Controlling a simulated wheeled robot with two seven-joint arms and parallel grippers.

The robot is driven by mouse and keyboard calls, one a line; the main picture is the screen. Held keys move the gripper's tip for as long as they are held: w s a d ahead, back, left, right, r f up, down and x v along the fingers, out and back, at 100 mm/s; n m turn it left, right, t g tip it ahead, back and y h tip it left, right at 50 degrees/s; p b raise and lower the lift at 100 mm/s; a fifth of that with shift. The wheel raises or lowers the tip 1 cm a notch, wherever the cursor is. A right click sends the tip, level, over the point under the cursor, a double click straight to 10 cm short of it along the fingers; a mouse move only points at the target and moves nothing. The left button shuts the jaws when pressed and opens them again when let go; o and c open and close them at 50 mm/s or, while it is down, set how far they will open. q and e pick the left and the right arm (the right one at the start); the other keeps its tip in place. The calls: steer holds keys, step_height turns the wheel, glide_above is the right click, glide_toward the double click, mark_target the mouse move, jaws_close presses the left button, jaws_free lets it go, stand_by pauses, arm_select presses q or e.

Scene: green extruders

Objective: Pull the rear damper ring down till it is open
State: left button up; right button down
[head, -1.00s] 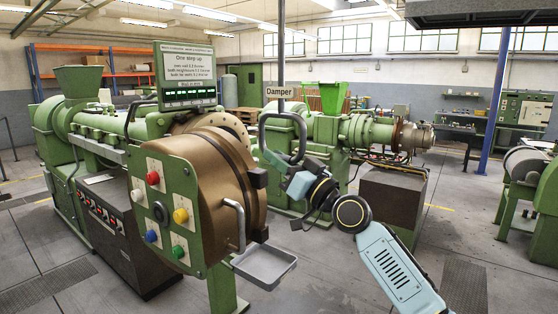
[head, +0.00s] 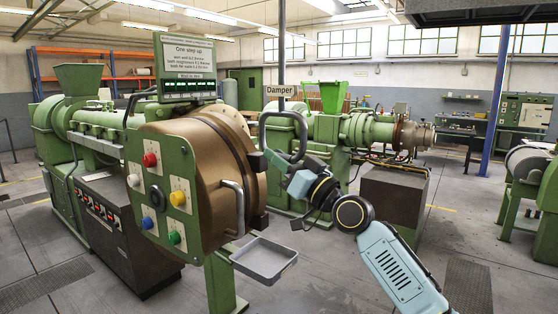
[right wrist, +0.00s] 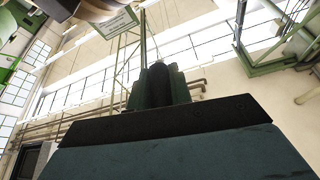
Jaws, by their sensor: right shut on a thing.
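The damper ring is a dark grey rounded loop (head: 304,132) hanging on a vertical rod (head: 282,50). A white label (head: 279,91) reading "Damper" is on the rod above it. My right gripper (head: 278,160) is at the lower part of the loop and shut on it. Its arm comes up from the bottom right. In the right wrist view, the dark fingers (right wrist: 160,82) point up and away, and the grasp itself is hard to make out. My left gripper is not in view.
A green extruder with a bronze round head (head: 215,175) and button panel (head: 155,195) stands close on the left. A metal tray (head: 264,260) juts out below it. A brown cabinet (head: 395,205) stands behind my right arm. Open floor lies at right.

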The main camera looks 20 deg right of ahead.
steer(key=c, duration=1.6)
jaws_free()
steer(key=shift+a+f, duration=0.1)
steer(key=shift+f, duration=0.35)
steer(key=o, duration=0.3)
steer(key=shift+r, duration=0.2)
steer(key=b+v, duration=0.3)
steer(key=v, duration=1)
steer(key=shift+s+d+f, duration=0.1)
steer(key=shift+s+d, duration=0.05)
steer(key=shift+d, duration=0.05)
